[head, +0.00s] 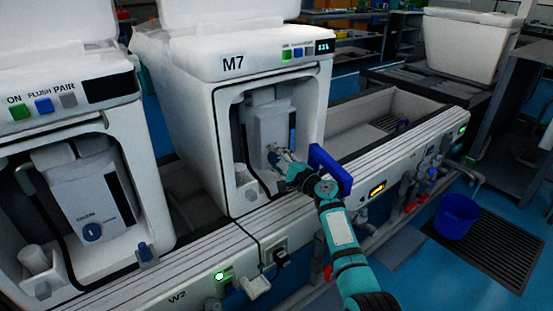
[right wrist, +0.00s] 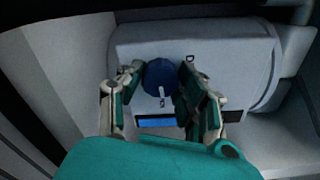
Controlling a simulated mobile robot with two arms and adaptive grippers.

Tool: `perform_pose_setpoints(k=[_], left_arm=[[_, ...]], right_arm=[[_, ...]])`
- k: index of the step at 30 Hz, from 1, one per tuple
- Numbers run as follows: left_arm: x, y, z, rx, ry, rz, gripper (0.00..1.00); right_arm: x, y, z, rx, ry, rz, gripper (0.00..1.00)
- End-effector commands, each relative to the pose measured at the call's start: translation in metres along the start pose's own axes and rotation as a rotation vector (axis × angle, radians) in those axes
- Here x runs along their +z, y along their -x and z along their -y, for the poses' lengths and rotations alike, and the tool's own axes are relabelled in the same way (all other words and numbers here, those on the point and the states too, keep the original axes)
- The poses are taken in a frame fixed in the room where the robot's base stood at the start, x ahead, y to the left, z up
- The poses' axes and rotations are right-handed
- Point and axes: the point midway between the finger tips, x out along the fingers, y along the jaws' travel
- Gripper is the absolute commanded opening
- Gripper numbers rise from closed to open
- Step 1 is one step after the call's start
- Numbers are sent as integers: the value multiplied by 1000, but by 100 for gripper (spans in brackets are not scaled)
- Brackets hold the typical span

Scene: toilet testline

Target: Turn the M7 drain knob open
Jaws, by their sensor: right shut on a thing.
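The M7 unit (head: 190,48) stands in the middle of the head view, with its front bay open. Inside is a grey box (head: 268,122), and its round blue drain knob (right wrist: 160,72) shows in the right wrist view, with a small light mark at its lower edge. My right gripper (head: 277,158) reaches into the bay from the right and hides the knob in the head view. In the right wrist view the right gripper (right wrist: 161,80) has one finger on each side of the knob and is shut on it. My left gripper is not in view.
A blue panel (head: 330,170) stands at the bay's right edge, close to my right arm. A neighbouring unit (head: 75,130) with its own blue knob (head: 92,232) is at the left. A blue bucket (head: 457,215) stands on a floor grate at the right.

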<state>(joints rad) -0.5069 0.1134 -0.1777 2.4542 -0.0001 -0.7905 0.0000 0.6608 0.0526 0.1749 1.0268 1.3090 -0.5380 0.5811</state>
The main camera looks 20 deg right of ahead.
Motion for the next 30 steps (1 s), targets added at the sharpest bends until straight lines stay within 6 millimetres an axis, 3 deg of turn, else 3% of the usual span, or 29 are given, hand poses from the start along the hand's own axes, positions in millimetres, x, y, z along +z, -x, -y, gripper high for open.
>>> perform_pose_setpoints(k=[9, 10, 15, 23, 30], left_arm=[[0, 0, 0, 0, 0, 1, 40], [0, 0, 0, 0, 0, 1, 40], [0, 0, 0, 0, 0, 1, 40], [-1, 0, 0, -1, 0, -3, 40], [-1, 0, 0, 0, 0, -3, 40]], right_arm=[[-1, 0, 0, 0, 0, -2, 4], [-1, 0, 0, 0, 0, -2, 40], [-1, 0, 0, 0, 0, -2, 59], [-1, 1, 0, 0, 1, -1, 59], [-2, 25, -1, 1, 3, -3, 59]])
